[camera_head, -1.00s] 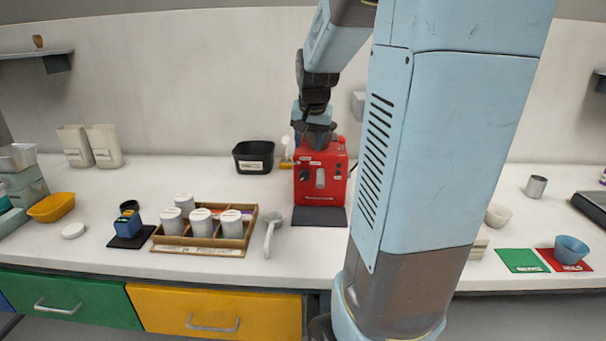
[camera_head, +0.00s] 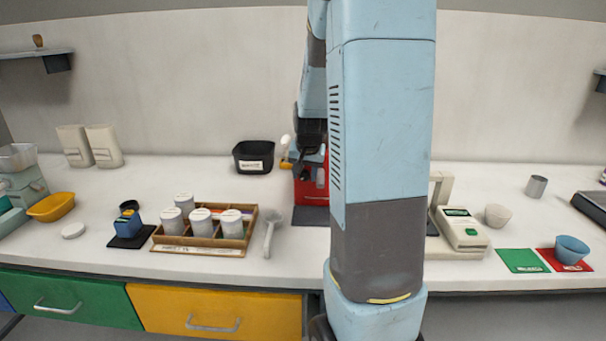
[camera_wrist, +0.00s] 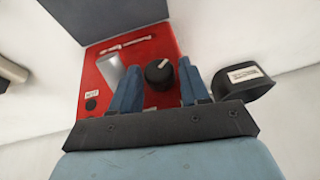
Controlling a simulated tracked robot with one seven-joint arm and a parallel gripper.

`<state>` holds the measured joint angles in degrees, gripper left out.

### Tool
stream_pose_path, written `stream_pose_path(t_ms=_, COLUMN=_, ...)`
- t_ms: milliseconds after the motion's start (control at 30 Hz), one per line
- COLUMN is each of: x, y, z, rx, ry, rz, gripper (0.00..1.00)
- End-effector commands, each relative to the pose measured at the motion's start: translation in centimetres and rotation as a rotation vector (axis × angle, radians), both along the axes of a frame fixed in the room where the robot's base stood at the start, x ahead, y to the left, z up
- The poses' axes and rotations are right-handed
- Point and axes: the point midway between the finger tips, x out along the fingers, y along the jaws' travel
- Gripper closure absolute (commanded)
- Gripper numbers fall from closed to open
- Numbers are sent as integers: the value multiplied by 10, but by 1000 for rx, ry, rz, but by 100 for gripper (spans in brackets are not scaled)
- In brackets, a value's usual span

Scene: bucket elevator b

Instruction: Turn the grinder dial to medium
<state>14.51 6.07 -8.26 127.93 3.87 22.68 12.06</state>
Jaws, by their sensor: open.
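The red grinder (camera_head: 308,190) stands on the counter near the wall, largely hidden by my arm in the head view. In the wrist view its red face (camera_wrist: 100,104) shows a round black dial (camera_wrist: 155,80) with a pale pointer mark, tilted in the picture. A grey metal part (camera_wrist: 112,70) sits left of the dial. My gripper (camera_wrist: 160,68) is open, with one blue finger on each side of the dial. I cannot tell whether the fingers touch it. The dial's setting marks are not readable.
A black bin (camera_head: 253,157) stands left of the grinder and shows close to the right finger in the wrist view (camera_wrist: 246,90). A wooden tray (camera_head: 201,251) with white canisters and a pale scoop (camera_head: 270,235) lie in front. A pale scale (camera_head: 462,232) stands right of my arm.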

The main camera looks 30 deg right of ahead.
Motion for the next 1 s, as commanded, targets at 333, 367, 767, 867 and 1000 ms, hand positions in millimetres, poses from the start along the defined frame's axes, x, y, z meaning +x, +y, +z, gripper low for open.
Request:
stream_pose_path(t_ms=333, x=1, y=0, z=-2, rx=0, ry=0, rz=0, gripper=57)
stream_pose_path(t_ms=367, x=1, y=0, z=-2, rx=0, ry=0, rz=0, gripper=60)
stream_pose_path(t_ms=767, x=1, y=0, z=-1, rx=1, ry=-1, rz=0, gripper=95)
stream_pose_path(t_ms=867, x=1, y=0, z=-2, rx=6, ry=-3, rz=-1, gripper=95)
stream_pose_path(t_ms=1000, x=0, y=0, z=-2, rx=31, ry=-18, rz=-2, gripper=95)
